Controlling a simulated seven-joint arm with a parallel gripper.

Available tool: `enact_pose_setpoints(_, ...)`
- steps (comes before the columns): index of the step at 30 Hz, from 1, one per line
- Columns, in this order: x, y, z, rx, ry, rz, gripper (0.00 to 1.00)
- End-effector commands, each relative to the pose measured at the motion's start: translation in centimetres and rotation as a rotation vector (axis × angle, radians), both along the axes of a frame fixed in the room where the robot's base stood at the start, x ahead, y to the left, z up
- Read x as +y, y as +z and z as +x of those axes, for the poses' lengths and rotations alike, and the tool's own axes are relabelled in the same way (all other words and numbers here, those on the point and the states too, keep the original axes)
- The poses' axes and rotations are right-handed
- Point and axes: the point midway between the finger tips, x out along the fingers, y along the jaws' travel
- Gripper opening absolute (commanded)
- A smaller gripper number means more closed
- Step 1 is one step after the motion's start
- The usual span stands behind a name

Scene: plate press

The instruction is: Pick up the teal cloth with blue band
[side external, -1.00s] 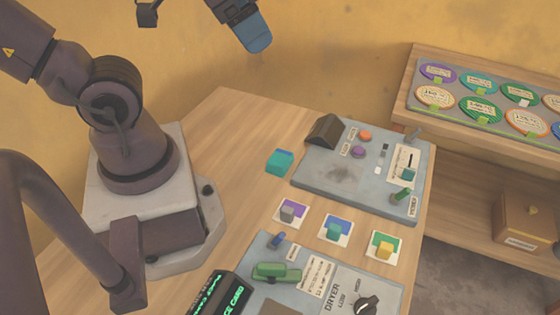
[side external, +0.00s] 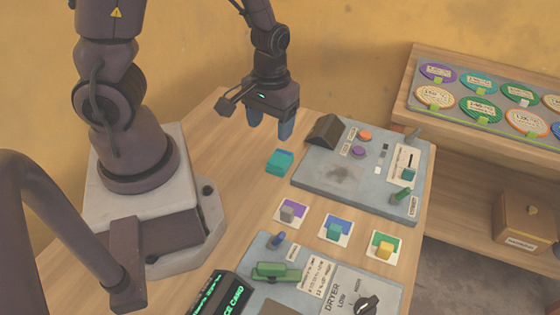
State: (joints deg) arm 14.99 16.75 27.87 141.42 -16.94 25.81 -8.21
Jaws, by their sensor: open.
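The teal cloth (side external: 280,162) is a small folded block on the wooden bench, just left of the grey press panel. A bluish tint shows on it, but the band is too small to make out clearly. My gripper (side external: 270,124) points down above and slightly behind the cloth in the picture. Its two blue-grey fingers are apart, with nothing between them and clear of the cloth.
The press panel (side external: 330,182) has a dark raised block (side external: 323,131), buttons and levers. Several coloured cards with small blocks, including a teal block on a blue card (side external: 334,231), lie in front. A dryer panel (side external: 325,291) is nearer. A rack of round discs (side external: 480,88) stands right.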

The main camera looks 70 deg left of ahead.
Motion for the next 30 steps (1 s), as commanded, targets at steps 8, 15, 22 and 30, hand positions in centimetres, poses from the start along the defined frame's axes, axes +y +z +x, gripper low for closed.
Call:
enact_pose_setpoints(8,2.5,-1.3,1.9,-0.116,0.170,0.081,0.64)
enact_pose_setpoints(15,2.8,-4.4,2.0,-0.109,0.172,0.079,0.64)
enact_pose_setpoints(22,3.0,-7.4,2.3,-0.110,0.167,0.078,0.64)
enact_pose_setpoints(30,3.0,-9.0,2.6,-0.112,0.165,0.076,0.64)
